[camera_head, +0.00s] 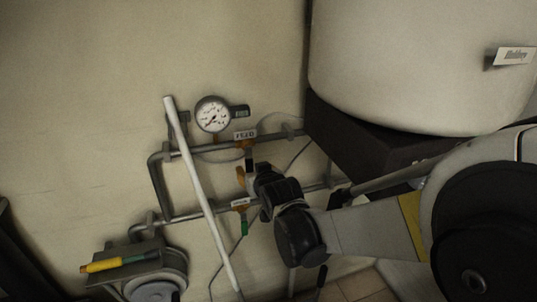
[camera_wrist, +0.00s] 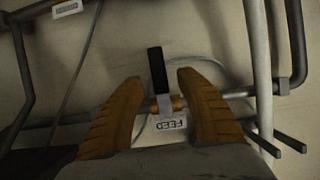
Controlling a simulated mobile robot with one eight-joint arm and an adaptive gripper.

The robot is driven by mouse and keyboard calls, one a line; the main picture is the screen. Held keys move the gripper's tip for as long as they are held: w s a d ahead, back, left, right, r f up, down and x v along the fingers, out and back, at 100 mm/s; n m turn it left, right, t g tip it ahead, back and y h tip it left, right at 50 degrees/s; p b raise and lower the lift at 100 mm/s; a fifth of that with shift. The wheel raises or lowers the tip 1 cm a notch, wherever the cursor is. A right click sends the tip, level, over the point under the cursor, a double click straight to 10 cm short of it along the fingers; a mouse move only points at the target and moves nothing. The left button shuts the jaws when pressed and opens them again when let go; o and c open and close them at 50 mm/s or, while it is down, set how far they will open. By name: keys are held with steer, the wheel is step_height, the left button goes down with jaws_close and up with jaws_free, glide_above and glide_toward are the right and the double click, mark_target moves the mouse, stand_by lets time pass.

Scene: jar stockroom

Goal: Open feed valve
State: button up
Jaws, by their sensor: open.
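The feed valve is a small brass-coloured body (camera_wrist: 177,103) on a pipe, with a black lever handle (camera_wrist: 157,68). The lever stands across the pipe. A white FEED label (camera_wrist: 168,125) sits beside it, upside down in the wrist view. My gripper (camera_wrist: 158,78) is open, with one orange-brown finger on each side of the lever. Neither finger clearly touches it. In the head view the FEED label (camera_head: 245,135) is on the upper pipe, and my gripper (camera_head: 243,172) is just below it, partly hiding the valve.
A lower pipe carries a second label (camera_head: 240,203) and a green handle (camera_head: 244,228). A pressure gauge (camera_head: 213,114) is above. A pale slanted bar (camera_head: 200,190) crosses the pipes left of my gripper. A large white tank (camera_head: 420,65) is at right; a yellow-and-green-handled tool (camera_head: 105,265) lies lower left.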

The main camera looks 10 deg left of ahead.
mark_target(250, 167)
steer(key=x, duration=0.4)
steer(key=shift+w+b, duration=0.1)
steer(key=shift+b, duration=0.2)
steer(key=shift+d, duration=0.1)
jaws_close()
